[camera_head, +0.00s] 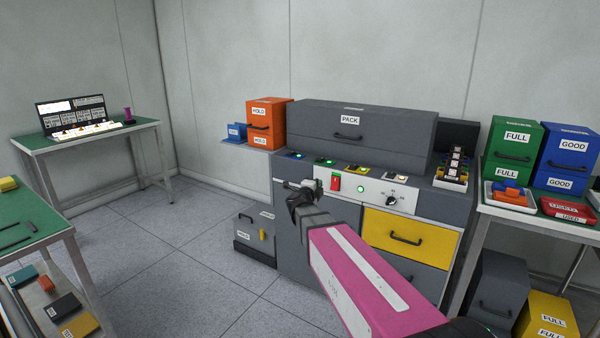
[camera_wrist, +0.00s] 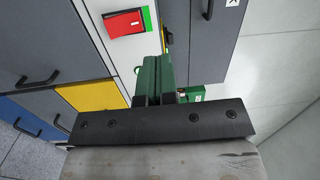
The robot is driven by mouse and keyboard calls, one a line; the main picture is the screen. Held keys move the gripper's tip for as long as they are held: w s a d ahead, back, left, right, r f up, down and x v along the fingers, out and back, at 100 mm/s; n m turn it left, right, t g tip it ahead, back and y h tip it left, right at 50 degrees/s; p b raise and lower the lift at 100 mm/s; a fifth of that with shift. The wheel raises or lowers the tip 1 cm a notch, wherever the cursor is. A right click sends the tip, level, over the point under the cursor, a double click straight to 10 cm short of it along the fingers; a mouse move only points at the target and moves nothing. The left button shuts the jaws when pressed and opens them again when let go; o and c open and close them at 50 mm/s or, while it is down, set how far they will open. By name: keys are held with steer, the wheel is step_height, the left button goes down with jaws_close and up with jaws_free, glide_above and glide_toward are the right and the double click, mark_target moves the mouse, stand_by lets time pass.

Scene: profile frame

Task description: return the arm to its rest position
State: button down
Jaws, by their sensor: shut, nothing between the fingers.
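My gripper (camera_head: 300,187) is at the end of my pink and white arm, in front of the left part of the grey machine (camera_head: 290,200) in the head view. It is shut and empty. In the wrist view, a black mounting bar with screws crosses the lower middle and green parts (camera_wrist: 153,80) stick out beyond it. A red switch (camera_head: 335,183) on the machine's white panel is just right of the gripper; it also shows in the wrist view (camera_wrist: 122,22). I cannot judge the exact gap between gripper and machine.
A yellow drawer (camera_head: 409,236) is below the panel, behind my arm. An orange HOLD box (camera_head: 266,124) stands left of the PACK cover (camera_head: 350,120). Green (camera_head: 513,152) and blue boxes (camera_head: 567,160) stand at right.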

steer(key=s+a+f+n+g+y, duration=0.2)
steer(key=s+f+n+y, duration=0.2)
steer(key=f+n+y, duration=0.4)
steer(key=s+a+f+n+g+y, duration=0.3)
steer(key=s+f+n+y, duration=0.15)
steer(key=n, duration=0.55)
steer(key=s+d+f+n+g+h, duration=0.1)
steer(key=s+d+f+n+g, duration=0.1)
steer(key=s+d+f+g, duration=0.3)
steer(key=s+d+f+n+g+h, duration=0.2)
steer(key=s+d+f+n+g, duration=0.1)
steer(key=s, duration=1.1)
step_height(320, 180, down, 3)
steer(key=d+g, duration=0.1)
steer(key=g, duration=0.1)
steer(key=shift+d+n+g, duration=0.3)
steer(key=shift+d+g, duration=0.05)
steer(key=shift+g, duration=0.05)
steer(key=shift+s, duration=0.1)
